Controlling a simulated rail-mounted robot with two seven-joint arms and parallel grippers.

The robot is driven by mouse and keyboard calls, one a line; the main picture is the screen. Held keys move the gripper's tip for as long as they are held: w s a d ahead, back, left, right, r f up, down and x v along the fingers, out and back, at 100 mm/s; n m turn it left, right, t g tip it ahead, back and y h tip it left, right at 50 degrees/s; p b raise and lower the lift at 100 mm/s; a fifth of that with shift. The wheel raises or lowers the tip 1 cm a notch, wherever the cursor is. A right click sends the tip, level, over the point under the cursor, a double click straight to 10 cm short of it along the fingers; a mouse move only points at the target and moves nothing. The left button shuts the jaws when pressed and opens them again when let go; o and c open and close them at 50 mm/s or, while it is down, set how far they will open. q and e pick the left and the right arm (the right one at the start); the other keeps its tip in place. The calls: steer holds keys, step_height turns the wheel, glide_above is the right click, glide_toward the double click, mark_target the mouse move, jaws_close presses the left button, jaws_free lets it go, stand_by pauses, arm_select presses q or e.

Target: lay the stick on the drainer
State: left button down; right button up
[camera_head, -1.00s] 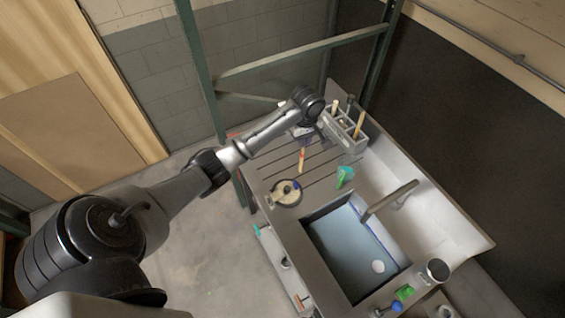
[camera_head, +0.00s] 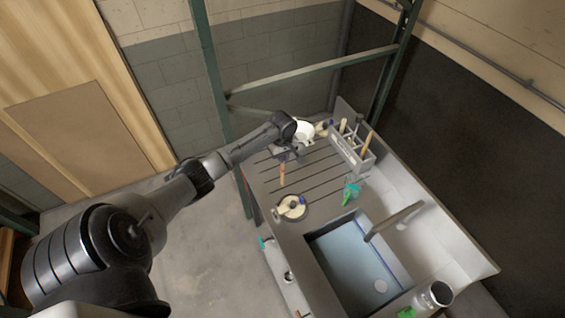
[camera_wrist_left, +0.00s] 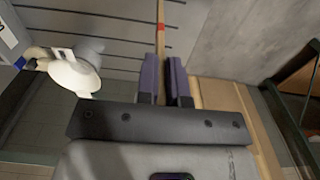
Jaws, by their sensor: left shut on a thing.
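My left gripper (camera_head: 286,156) is over the far left part of the drainer (camera_head: 318,178), a grey grooved board left of the basin. The gripper is shut on the stick (camera_head: 282,174), a thin wooden piece with an orange-red part. In the left wrist view the stick (camera_wrist_left: 161,24) points away between the two purple-grey fingers (camera_wrist_left: 163,66) and has a red band. Behind it are the drainer's dark grooves (camera_wrist_left: 110,28). I cannot tell whether the stick touches the board. My right gripper is not in view.
A grey caddy (camera_head: 346,154) with wooden-handled tools stands at the back. A white vessel (camera_head: 304,130) is beside the gripper. A round lidded pot (camera_head: 291,207) and a green item (camera_head: 350,194) stand near the basin (camera_head: 352,262). A green frame post (camera_head: 209,75) rises behind my arm.

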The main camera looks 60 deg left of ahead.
mark_target(282, 169)
arm_select(q)
steer(key=shift+f, duration=2.15)
steer(key=c, duration=1.2)
jaws_free()
steer(key=shift+c, duration=0.2)
